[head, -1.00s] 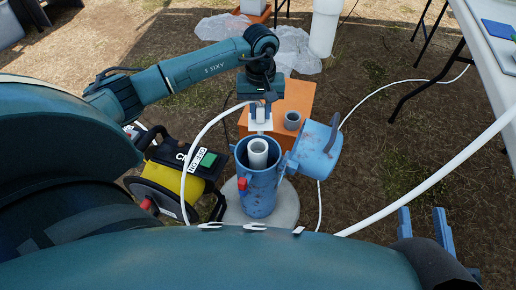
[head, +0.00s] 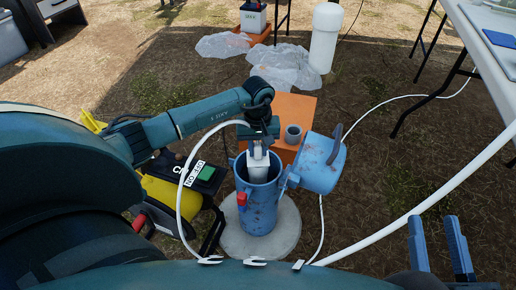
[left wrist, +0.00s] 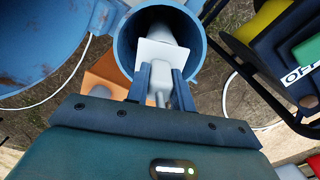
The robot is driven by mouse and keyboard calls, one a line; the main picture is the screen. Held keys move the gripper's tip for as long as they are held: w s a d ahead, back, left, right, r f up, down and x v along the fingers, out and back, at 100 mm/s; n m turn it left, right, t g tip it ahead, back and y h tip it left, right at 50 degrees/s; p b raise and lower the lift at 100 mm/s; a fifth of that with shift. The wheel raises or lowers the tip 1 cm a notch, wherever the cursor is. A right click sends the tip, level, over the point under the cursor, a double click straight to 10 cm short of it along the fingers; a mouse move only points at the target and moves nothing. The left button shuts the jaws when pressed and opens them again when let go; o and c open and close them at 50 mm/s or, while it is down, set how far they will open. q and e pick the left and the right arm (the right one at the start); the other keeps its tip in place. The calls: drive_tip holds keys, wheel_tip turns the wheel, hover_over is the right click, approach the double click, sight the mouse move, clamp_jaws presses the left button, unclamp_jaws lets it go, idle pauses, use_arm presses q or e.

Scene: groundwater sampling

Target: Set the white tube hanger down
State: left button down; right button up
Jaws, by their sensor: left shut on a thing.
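My left gripper (head: 258,148) is shut on the white tube hanger (head: 257,165) and holds it over the mouth of the blue well casing (head: 262,213). In the left wrist view, the hanger's flat white plate (left wrist: 163,53) shows by the fingertips (left wrist: 160,80), in front of the white inner pipe (left wrist: 157,32) inside the casing. I cannot tell whether the hanger touches the pipe top. The casing's blue lid (head: 322,163) hangs open to the right. My right gripper (head: 440,243) is open and empty at the lower right.
An orange box (head: 294,108) with a grey cup (head: 293,134) stands behind the casing. A yellow and black reel unit (head: 160,192) is on the left. A white tube (head: 180,195) arcs down from the hanger. A table (head: 480,50) stands at the far right.

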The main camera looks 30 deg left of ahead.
use_arm(q)
drive_tip(key=shift+f, duration=0.1)
use_arm(e)
drive_tip(key=shift+f, duration=0.1)
use_arm(q)
drive_tip(key=c, duration=1.6)
unclamp_jaws()
drive_tip(key=o, duration=0.4)
wheel_tip(320, 180, up, 6)
drive_tip(key=p, duration=0.2)
drive_tip(key=shift+p, duration=0.3)
wheel_tip(320, 180, up, 6)
drive_tip(key=p, duration=0.1)
drive_tip(key=shift+p, duration=0.4)
use_arm(e)
drive_tip(key=shift+d+f+n+h, duration=0.1)
drive_tip(key=shift+d+n+h, duration=0.2)
drive_tip(key=shift+d+h, duration=0.25)
drive_tip(key=shift+a, duration=0.2)
